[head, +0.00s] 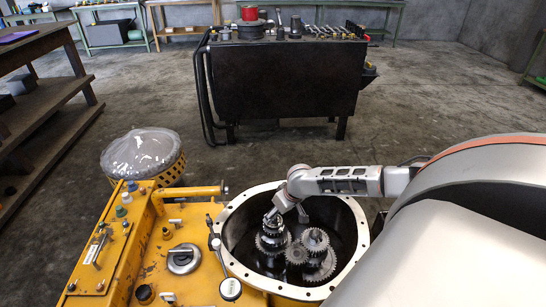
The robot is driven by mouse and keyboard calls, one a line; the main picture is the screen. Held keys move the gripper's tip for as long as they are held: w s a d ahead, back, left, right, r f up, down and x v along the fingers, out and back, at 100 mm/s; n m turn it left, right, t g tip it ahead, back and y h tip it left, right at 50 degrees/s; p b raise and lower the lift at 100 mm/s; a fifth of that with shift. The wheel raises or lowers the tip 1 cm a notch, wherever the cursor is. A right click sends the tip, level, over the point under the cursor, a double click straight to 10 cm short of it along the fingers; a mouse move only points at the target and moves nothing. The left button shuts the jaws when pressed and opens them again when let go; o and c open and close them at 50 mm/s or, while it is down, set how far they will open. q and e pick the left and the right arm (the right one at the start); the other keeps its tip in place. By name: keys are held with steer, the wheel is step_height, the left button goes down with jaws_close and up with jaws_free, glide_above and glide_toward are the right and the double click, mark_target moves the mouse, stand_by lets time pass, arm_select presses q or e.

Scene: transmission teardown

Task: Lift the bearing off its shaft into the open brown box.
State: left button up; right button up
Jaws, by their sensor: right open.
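The left gear stack (272,241) stands upright inside the round open housing (231,210). The dark, round top of its shaft (272,224) sits just under my right gripper; the bearing is too small and dark to tell apart surely there. My right gripper (287,211) reaches in from the right and points down over this stack. It is open, with its fingers at the stack's top; I cannot tell whether they touch it. My left gripper is out of view. I cannot make out an open brown box.
More gears (316,248) stand to the right in the housing, close to my gripper. The yellow machine casing (140,262) with levers lies left. A plastic-covered yellow basket (144,155) stands behind it. A black workbench (287,80) with tools stands farther back, with open floor between.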

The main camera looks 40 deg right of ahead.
mark_target(276, 217)
steer(key=shift+x, duration=0.95)
steer(key=b+x, duration=0.1)
steer(key=x, duration=0.2)
steer(key=b+x, duration=0.1)
steer(key=shift+s+f+b, duration=0.25)
steer(key=shift+f+b, duration=0.05)
steer(key=shift+f, duration=0.1)
steer(key=shift+w, duration=0.25)
steer(key=shift+r, duration=0.1)
steer(key=c, duration=1.4)
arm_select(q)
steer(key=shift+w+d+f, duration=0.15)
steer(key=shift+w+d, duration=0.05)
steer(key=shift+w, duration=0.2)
